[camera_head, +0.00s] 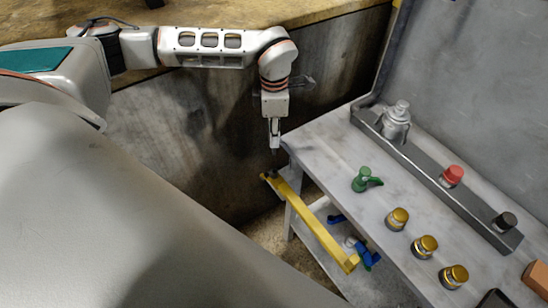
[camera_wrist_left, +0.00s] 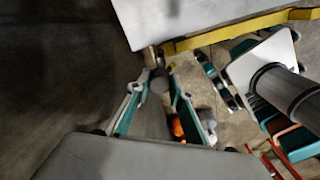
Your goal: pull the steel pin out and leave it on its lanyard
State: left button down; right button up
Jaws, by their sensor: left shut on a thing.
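My left gripper (camera_head: 274,136) points down just above the near left corner of the grey table. In the left wrist view the two fingers (camera_wrist_left: 158,92) are shut on a grey, round-ended rod, which looks like the steel pin (camera_wrist_left: 158,84). A yellow bar (camera_head: 317,229) runs along the table's front edge, its far end just below the gripper. It also shows in the left wrist view (camera_wrist_left: 235,32). I cannot tell whether the pin is still in a hole there. No lanyard can be made out. My right gripper is not in view.
The grey table (camera_head: 330,150) carries a green-handled valve (camera_head: 365,179), several brass knobs (camera_head: 397,218) and a rail with a steel fitting (camera_head: 396,121), a red knob (camera_head: 452,175) and a black knob (camera_head: 504,222). Blue-handled parts (camera_head: 363,253) sit below. A stained wall (camera_head: 190,140) stands behind.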

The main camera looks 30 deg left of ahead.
pick_arm(q)
jog(key=shift+r, duration=1.5)
jog(key=shift+d, duration=0.1)
jog(key=w+d, duration=0.8)
jog(key=d, duration=0.2)
jog(key=shift+w, duration=0.15)
dwell(2.2)
jog(key=shift+f, duration=0.1)
dwell(0.4)
jog(key=shift+f, duration=0.35)
jog(key=c, duration=1.7)
grip_release()
